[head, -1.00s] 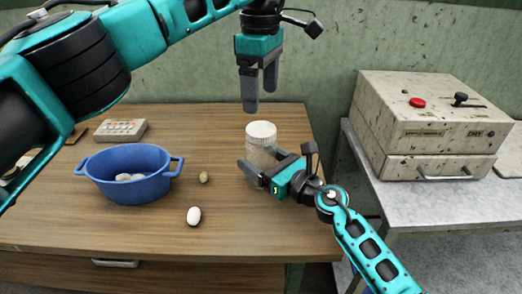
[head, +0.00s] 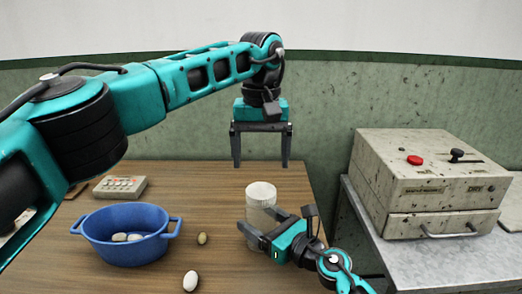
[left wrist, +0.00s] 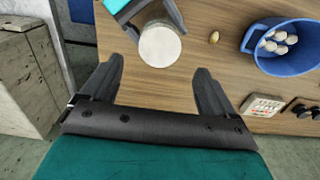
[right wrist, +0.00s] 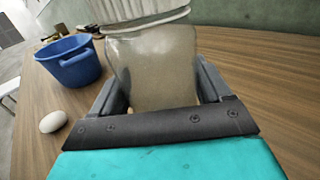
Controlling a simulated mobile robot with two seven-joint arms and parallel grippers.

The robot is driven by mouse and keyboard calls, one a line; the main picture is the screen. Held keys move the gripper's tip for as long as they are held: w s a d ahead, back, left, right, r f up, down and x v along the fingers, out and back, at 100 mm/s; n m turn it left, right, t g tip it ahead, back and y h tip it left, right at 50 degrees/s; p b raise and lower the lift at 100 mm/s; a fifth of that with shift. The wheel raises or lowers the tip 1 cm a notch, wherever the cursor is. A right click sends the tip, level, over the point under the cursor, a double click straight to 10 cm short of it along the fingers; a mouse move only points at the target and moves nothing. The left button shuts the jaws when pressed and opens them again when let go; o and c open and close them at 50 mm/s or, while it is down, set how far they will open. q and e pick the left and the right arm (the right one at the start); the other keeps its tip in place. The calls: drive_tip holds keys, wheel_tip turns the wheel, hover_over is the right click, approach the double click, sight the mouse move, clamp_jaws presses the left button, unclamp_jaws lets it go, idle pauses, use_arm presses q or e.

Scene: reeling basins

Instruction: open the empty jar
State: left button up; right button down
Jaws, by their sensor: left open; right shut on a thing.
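The jar (head: 261,216) stands upright near the right side of the wooden table, with its pale ribbed lid (head: 261,192) on. Its cloudy, see-through body (right wrist: 152,68) fills the middle of the right wrist view and looks empty. My right gripper (head: 262,236) is shut on the jar's body, low and from the front right. My left gripper (head: 261,163) is open and empty, pointing down above and behind the lid. In the left wrist view the round lid top (left wrist: 160,45) lies beyond the two spread fingers (left wrist: 158,85), apart from them.
A blue basin (head: 125,250) with several pale cocoons stands on the left of the table (head: 190,192). A white cocoon (head: 190,281) and a small olive one (head: 202,239) lie loose. A keypad box (head: 120,187) is behind. A DRY machine (head: 430,185) stands on a side bench.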

sight(261, 190)
use_arm(q)
wheel_tip(261, 190, down, 7)
drive_tip(key=shift+f, duration=0.15)
idle(0.4)
